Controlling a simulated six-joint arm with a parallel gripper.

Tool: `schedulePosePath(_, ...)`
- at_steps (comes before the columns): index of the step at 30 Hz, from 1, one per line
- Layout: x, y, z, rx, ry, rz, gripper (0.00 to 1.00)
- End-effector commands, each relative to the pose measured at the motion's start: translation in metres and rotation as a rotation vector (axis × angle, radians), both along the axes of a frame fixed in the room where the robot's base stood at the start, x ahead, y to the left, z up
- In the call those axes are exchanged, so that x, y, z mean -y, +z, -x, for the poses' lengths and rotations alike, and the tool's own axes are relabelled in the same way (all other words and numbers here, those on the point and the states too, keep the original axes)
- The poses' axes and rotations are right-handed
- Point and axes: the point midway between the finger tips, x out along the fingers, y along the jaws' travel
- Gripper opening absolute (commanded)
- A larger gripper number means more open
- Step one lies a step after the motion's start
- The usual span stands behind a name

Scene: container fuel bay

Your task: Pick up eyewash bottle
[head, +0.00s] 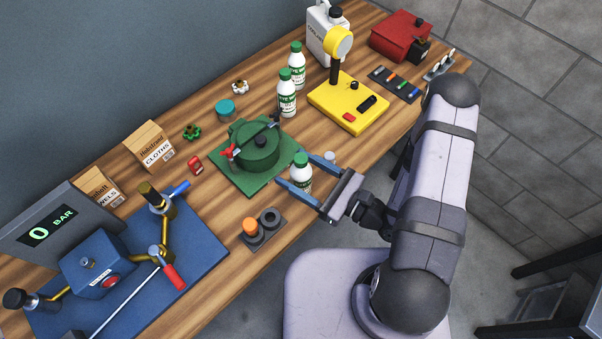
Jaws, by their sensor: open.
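The green pot (256,151) on its green base sits close to the fingertips. A yellow device (349,104) stands beyond, and a dark holder with an orange-topped item (250,228) sits nearer. The wooden bench's front edge runs beneath my gripper.

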Motion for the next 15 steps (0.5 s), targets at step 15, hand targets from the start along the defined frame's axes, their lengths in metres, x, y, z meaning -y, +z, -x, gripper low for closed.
schedulePosePath(15,-0.026,0.001,-0.018,0.0,-0.001,-0.001,0.63)
